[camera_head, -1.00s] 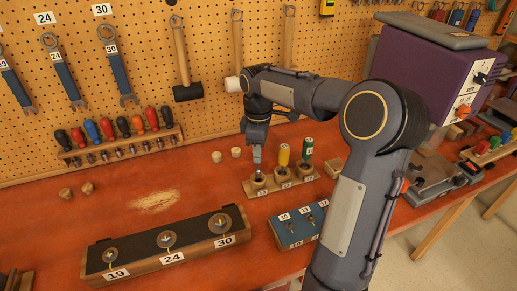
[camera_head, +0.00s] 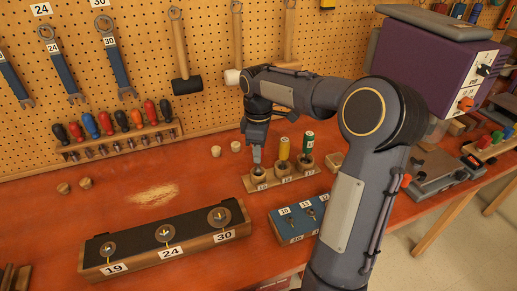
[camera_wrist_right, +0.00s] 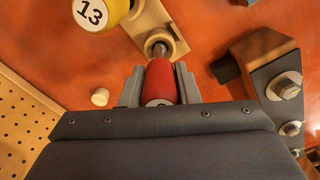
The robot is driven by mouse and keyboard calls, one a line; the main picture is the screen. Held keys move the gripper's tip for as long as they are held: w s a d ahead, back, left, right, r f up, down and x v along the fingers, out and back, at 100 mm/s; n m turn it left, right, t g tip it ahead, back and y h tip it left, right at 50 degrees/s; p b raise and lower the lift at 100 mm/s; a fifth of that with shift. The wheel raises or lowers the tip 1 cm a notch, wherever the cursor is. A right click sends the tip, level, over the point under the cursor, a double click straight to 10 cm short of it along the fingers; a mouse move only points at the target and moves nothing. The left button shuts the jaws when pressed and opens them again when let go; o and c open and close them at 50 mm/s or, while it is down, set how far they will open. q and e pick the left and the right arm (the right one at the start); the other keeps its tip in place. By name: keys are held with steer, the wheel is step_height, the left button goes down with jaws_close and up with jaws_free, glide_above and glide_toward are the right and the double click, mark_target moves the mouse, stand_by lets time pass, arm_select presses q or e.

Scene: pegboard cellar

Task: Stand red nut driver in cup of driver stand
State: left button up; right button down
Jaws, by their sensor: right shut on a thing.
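My right gripper (camera_head: 257,154) is over the left cup (camera_head: 258,172) of the wooden driver stand (camera_head: 284,178). In the right wrist view its fingers (camera_wrist_right: 160,88) are shut on the red nut driver (camera_wrist_right: 161,78). The driver's metal shaft points into the round cup (camera_wrist_right: 158,42); how deep it sits I cannot tell. In the head view the fingers hide the red handle. My left gripper is not in view.
A long block with washers (camera_head: 165,240) lies front left. Wooden pegs (camera_head: 235,146) are behind, near the pegboard. A purple machine (camera_head: 440,60) stands at right.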

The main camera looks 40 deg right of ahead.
steer(key=shift+f+b, duration=0.6)
steer(key=shift+f, duration=0.5)
steer(key=c, duration=1)
jaws_free()
step_height(320, 180, up, 10)
steer(key=p, duration=0.9)
steer(key=shift+r, duration=0.1)
